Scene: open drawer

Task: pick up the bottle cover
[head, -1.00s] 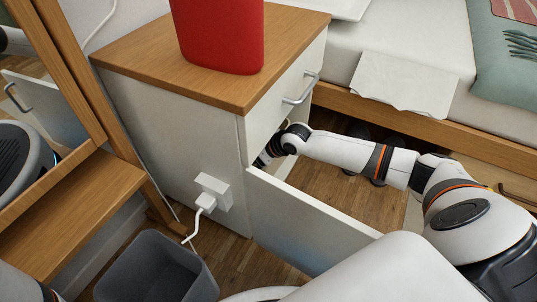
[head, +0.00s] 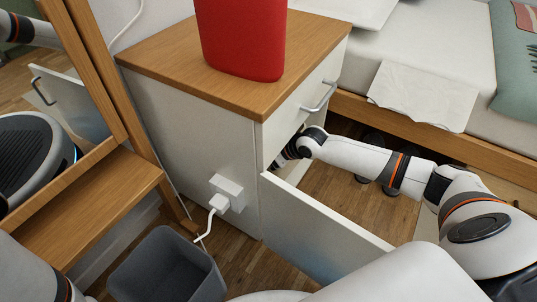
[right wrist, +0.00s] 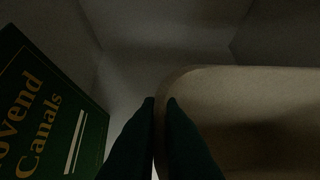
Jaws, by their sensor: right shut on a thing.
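My right arm reaches into the lower opening of the white cabinet (head: 190,140) in the head view. The right gripper's tips are hidden inside there. In the right wrist view the right gripper (right wrist: 163,108) is shut on the thin wall of a tan, hollow thing (right wrist: 250,90) with a rounded corner. I cannot tell for sure that this is the bottle cover. A green book (right wrist: 45,120) with gold lettering stands to its left. My left gripper is not in view; only a bit of my left arm shows at the lower left.
The open white drawer or door panel (head: 320,230) stands out below my right arm. A red container (head: 240,40) stands on the cabinet's wooden top. A grey bin (head: 165,265), a white plug (head: 215,205) and a bed frame (head: 440,135) are nearby.

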